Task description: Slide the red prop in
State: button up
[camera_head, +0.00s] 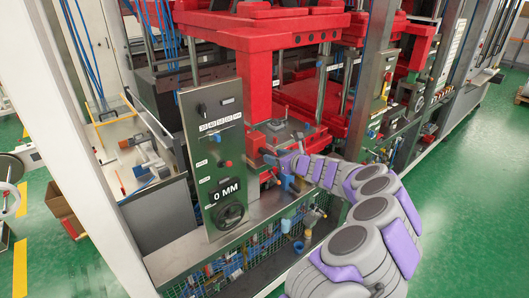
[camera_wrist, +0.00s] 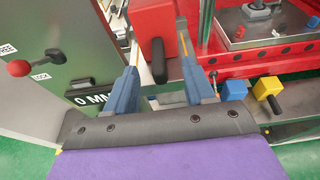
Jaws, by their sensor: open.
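The red prop looks like the red block (camera_wrist: 150,20) at the top middle of the wrist view, with a dark rounded handle hanging from its near side. My gripper (camera_wrist: 158,52) has its two blue-grey fingers spread, one on each side of this handle. I cannot tell whether either finger touches it. In the head view my gripper (camera_head: 274,170) is at the front of the red press, right of the control panel, and its fingers partly hide the red block. How far the block sits into the machine cannot be seen.
The control panel (camera_head: 218,150) with knobs and a "0 MM" display stands close left of my gripper. The red press frame (camera_head: 258,85) rises behind. A blue block (camera_wrist: 234,89) and a yellow block (camera_wrist: 266,87) sit on the ledge at right. Green floor (camera_head: 470,140) is open at right.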

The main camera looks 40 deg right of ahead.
jog(key=a+v, duration=0.1)
jog(key=v, duration=1)
jog(key=shift+s+d+p, duration=0.15)
jog(key=shift+d+p, duration=0.25)
jog(key=shift+d, duration=0.1)
